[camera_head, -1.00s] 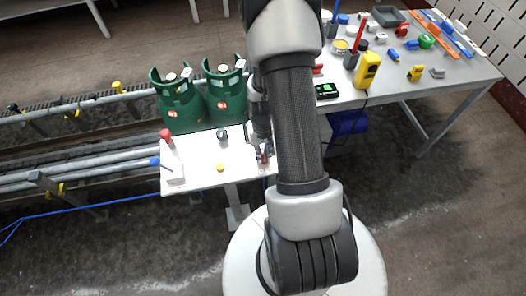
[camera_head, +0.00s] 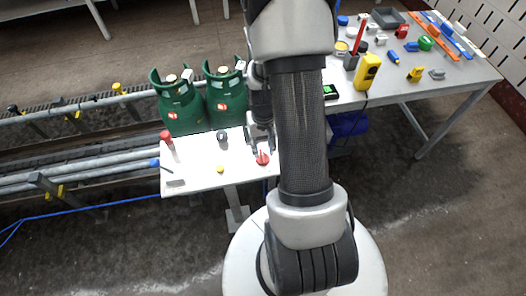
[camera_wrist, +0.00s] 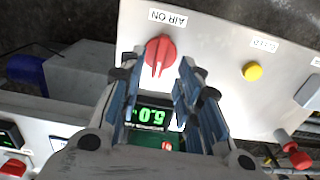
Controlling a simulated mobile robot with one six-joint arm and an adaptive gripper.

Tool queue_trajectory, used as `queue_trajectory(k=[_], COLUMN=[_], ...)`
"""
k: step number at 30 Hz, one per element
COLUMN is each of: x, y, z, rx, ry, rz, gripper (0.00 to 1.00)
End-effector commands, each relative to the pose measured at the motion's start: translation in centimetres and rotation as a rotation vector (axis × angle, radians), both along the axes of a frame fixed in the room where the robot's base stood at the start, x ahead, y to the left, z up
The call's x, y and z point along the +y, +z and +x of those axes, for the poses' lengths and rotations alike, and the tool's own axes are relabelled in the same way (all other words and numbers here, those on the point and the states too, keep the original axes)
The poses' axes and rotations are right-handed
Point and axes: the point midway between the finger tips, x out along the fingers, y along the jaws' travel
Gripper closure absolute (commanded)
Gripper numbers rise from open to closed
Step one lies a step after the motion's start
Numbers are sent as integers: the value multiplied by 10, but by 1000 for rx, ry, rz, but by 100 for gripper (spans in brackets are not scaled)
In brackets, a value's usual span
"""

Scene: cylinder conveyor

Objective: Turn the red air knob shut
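The red air knob (camera_wrist: 160,54) is on the light panel (camera_wrist: 215,60), beside an upside-down "AIR ON" label in the wrist view. Its raised grip bar runs nearly vertically in that view. In the head view the knob (camera_head: 262,158) shows as a red disc near the panel's right end. My gripper (camera_wrist: 160,78) is open and empty. Its two fingers reach toward the knob, with the tips just short of it in the wrist view; the exact gap cannot be told. In the head view my gripper (camera_head: 259,138) is above and behind the knob, partly hidden by my arm.
A yellow button (camera_wrist: 252,71) sits beside the knob. A red-topped part (camera_head: 166,137) stands at the panel's left end. Green gas cylinders (camera_head: 180,104) stand behind the panel. A cluttered table (camera_head: 440,88) is at the right.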

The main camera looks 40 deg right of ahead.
Motion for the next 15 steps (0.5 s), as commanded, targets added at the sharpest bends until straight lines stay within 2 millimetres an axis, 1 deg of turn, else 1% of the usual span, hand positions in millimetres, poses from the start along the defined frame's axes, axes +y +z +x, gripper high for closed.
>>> queue_trajectory(k=[1,3,7,10,15], x=[0,-1,0,0,0], y=[13,28,51,63,71], z=[1,1,1,0,0], rx=[-4,-5,-4,-3,0], ry=[0,0,-1,-1,-1], rz=[-3,-3,-3,-2,0], gripper=[68,68,68,68,68])
